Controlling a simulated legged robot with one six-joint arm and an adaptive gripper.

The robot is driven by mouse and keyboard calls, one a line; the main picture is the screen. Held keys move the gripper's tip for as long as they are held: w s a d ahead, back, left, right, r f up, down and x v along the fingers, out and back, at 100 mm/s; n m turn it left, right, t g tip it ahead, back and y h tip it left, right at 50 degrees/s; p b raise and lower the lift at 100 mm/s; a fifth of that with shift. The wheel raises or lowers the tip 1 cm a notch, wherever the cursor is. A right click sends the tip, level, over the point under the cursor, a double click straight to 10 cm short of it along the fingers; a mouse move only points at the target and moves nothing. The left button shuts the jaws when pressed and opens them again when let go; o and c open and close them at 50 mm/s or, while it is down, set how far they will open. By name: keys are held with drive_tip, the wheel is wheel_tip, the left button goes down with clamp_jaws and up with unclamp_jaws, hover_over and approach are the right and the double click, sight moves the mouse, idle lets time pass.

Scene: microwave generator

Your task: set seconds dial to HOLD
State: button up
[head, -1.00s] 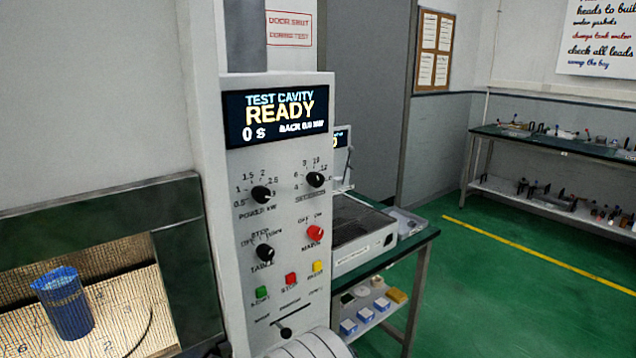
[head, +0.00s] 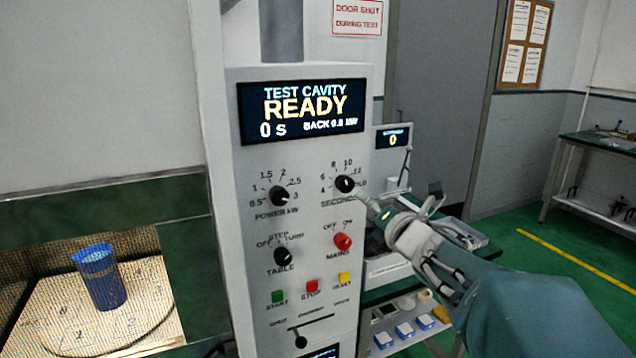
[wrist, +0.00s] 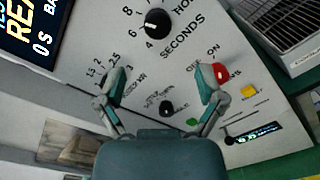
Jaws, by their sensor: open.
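The black seconds dial (head: 345,184) is at the upper right of the pale control panel (head: 310,240). It also shows at the top of the wrist view (wrist: 157,23), with numbers around it and the word HOLD, partly cut off, at the upper right. Its white mark is small; I cannot tell its exact setting. My gripper (head: 400,203) is at the right of the dial in the head view. In the wrist view its two fingers (wrist: 162,78) are spread and empty, below the dial and apart from it.
The power dial (head: 284,195), table dial (head: 283,256) and red mains knob (head: 342,241) are close by. Start, stop and reset buttons sit below. The display (head: 303,107) reads READY, 0 s. A blue cup (head: 101,277) stands in the cavity at left.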

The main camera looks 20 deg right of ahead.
sight(347, 186)
drive_tip(key=shift+n, duration=0.3)
drive_tip(key=w, duration=0.3)
drive_tip(key=w+a, duration=0.1)
drive_tip(key=w, duration=0.2)
drive_tip(key=shift+w+a, duration=0.15)
drive_tip(key=shift+w, duration=0.15)
drive_tip(key=w, duration=0.1)
drive_tip(key=w+d, duration=0.1)
drive_tip(key=w, duration=0.1)
drive_tip(key=w+d, duration=0.1)
drive_tip(key=shift+w, duration=0.15)
drive_tip(key=shift+a, duration=0.75)
drive_tip(key=shift+c, duration=1)
drive_tip(key=c, duration=0.6)
drive_tip(key=shift+r, duration=0.1)
drive_tip(key=c, duration=0.4)
drive_tip(key=shift+o, duration=0.2)
drive_tip(key=shift+d, duration=0.25)
